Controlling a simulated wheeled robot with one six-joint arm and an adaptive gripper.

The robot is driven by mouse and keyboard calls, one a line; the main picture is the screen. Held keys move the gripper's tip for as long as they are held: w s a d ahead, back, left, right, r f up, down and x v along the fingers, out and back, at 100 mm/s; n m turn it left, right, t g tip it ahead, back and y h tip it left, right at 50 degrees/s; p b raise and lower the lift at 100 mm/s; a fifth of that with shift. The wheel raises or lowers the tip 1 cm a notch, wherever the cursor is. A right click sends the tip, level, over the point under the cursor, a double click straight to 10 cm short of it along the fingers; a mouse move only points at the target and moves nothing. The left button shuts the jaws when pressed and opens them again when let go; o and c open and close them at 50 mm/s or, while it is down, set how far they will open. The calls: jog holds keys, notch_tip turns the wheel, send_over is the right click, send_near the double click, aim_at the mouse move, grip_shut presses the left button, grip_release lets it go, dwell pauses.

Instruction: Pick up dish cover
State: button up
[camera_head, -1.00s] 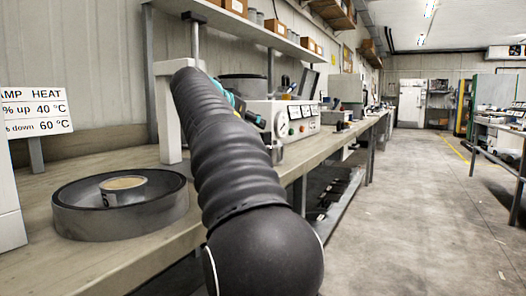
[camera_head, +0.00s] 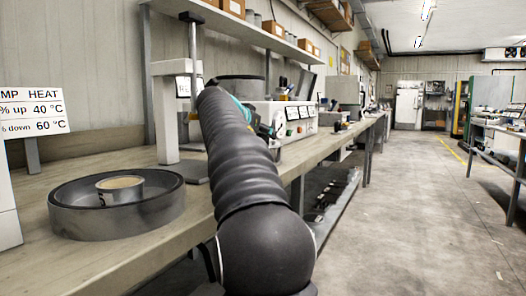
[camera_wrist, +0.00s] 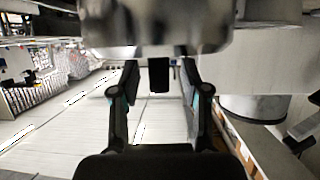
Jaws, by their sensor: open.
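No dish cover can be told for certain in either view. A wide grey ring-shaped dish (camera_head: 118,222) with a dark rim lies on the bench at the left in the head view. A small pale-topped cylinder (camera_head: 120,190) stands inside it. My gripper (camera_wrist: 158,75) is open in the wrist view, its two dark fingers apart, with a blurred grey metallic shape (camera_wrist: 155,30) across the top, too close to name. In the head view my arm mostly hides my gripper, which is beyond the ring dish. A grey round vessel (camera_wrist: 255,108) shows right of the fingers.
A white stand (camera_head: 168,110) rises from the bench (camera_head: 55,268) behind the dish. A shelf (camera_head: 235,25) hangs above. The floor aisle (camera_head: 425,215) at the right is clear.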

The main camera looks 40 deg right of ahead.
grip_shut()
jog(key=shift+r, duration=0.1)
